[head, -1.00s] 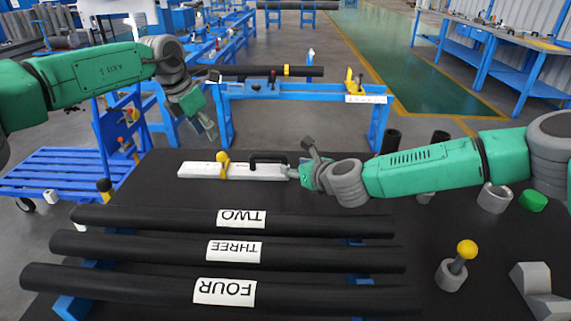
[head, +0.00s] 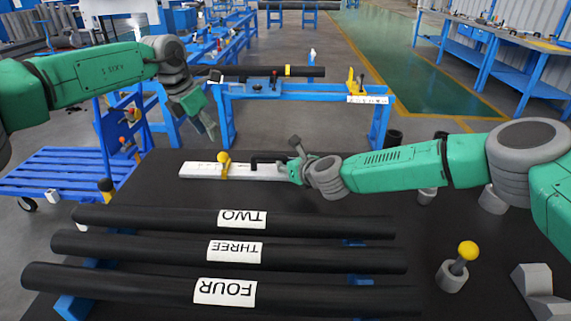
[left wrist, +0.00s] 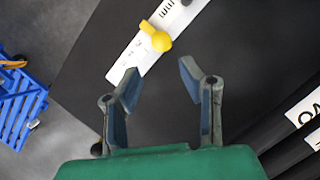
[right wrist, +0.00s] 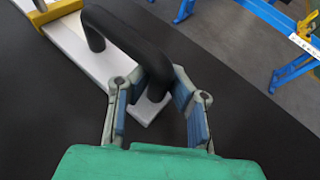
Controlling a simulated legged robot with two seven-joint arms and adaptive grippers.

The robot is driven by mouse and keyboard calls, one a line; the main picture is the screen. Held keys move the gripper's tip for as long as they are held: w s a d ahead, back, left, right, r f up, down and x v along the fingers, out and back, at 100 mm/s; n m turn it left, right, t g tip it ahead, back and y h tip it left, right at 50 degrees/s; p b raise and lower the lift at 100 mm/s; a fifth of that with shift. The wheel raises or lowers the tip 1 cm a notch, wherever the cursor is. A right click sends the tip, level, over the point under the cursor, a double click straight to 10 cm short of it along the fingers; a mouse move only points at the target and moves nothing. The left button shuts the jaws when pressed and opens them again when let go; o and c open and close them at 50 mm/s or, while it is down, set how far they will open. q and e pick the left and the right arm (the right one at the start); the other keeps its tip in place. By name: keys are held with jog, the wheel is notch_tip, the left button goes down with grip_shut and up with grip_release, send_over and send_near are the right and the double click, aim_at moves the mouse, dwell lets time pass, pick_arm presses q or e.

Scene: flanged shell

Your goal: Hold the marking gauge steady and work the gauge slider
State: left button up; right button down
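The marking gauge is a long white bar (head: 196,170) lying flat on the black tabletop. The gauge slider is a yellow piece with a round knob (head: 224,158); its knob also shows in the left wrist view (left wrist: 158,39). A black arched handle (right wrist: 125,42) stands on the bar to the right of the slider. My right gripper (head: 290,168) is at the bar's right end. In the right wrist view its open fingers (right wrist: 162,82) stand either side of the handle's near end, with a gap at the right finger. My left gripper (head: 211,132) is open and empty, above and short of the slider.
Black pipes labelled TWO (head: 242,218), THREE (head: 235,251) and FOUR (head: 225,291) lie across the near tabletop. A yellow-knobbed peg in a grey holder (head: 453,275) stands at the right. A blue stand (head: 300,90) is beyond the table.

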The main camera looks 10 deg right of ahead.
pick_arm(q)
grip_shut()
jog(key=s+d+m+t+y, duration=0.25)
jog(key=d+m, duration=0.35)
jog(key=m, duration=0.9)
jog(key=s+d+m+t+y, duration=0.15)
jog(key=d+m+y, duration=0.35)
jog(key=m, duration=1)
jog(key=g+h, duration=0.1)
send_near(236, 174)
jog(key=w, duration=0.2)
jog(key=w+d+f, duration=0.1)
jog(key=shift+w, duration=0.15)
jog(key=shift+w+a+f, duration=0.1)
jog(key=shift+w+a, duration=0.15)
jog(key=shift+a, duration=0.4)
jog(key=shift+w+a+f, duration=0.1)
jog(key=shift+w+a, duration=0.1)
jog(key=shift+a, duration=0.45)
jog(key=shift+w+a+f, duration=0.1)
jog(key=shift+w+a, duration=0.15)
jog(key=shift+a, duration=0.4)
